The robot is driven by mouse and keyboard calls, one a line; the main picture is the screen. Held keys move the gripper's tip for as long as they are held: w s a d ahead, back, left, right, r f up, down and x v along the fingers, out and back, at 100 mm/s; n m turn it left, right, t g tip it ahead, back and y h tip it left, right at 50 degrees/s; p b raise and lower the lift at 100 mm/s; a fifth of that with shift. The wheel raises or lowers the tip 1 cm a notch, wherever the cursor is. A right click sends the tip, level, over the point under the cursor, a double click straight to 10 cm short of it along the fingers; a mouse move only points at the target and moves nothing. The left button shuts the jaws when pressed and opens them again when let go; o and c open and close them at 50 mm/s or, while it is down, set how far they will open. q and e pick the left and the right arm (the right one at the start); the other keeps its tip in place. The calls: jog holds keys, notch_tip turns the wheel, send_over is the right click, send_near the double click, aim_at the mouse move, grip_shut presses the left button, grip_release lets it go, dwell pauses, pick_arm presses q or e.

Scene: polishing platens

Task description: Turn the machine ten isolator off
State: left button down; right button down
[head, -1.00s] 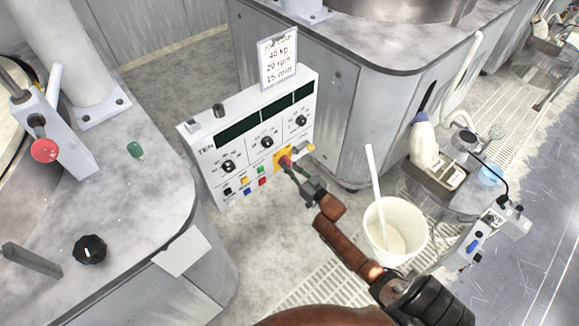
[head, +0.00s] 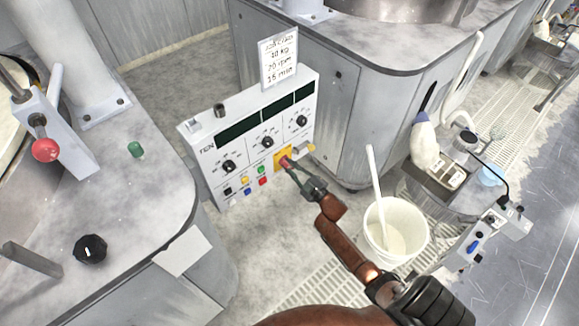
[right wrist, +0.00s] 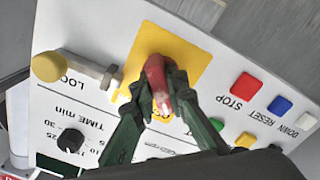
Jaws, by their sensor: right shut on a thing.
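The machine ten panel (head: 215,165) is a white box marked "TEN" with dark displays, black knobs and coloured buttons. The isolator is a red handle on a yellow plate (head: 281,153) at the panel's lower right. In the right wrist view the red isolator handle (right wrist: 156,80) stands out from the yellow plate (right wrist: 185,50). My right gripper (head: 288,164) is at the isolator; in the right wrist view its fingers (right wrist: 160,98) are shut on the red handle from both sides. The fingers hide part of the handle and the plate's lettering. My left gripper is not in view.
A brass-coloured lock knob (right wrist: 47,67) on a metal stem sticks out beside the isolator. The stop button (right wrist: 246,87) and other buttons are close on the other side. A note card (head: 278,60) stands on the panel.

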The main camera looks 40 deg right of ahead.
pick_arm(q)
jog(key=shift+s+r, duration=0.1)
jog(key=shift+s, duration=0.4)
pick_arm(e)
jog(key=shift+a+f+n, duration=0.1)
jog(key=shift+n, duration=0.4)
jog(key=c, duration=2.3)
grip_release()
jog(key=shift+o, duration=1.8)
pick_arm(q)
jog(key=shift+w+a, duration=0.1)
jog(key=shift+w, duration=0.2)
pick_arm(e)
jog(key=s+d, duration=0.1)
jog(key=s, duration=1.1)
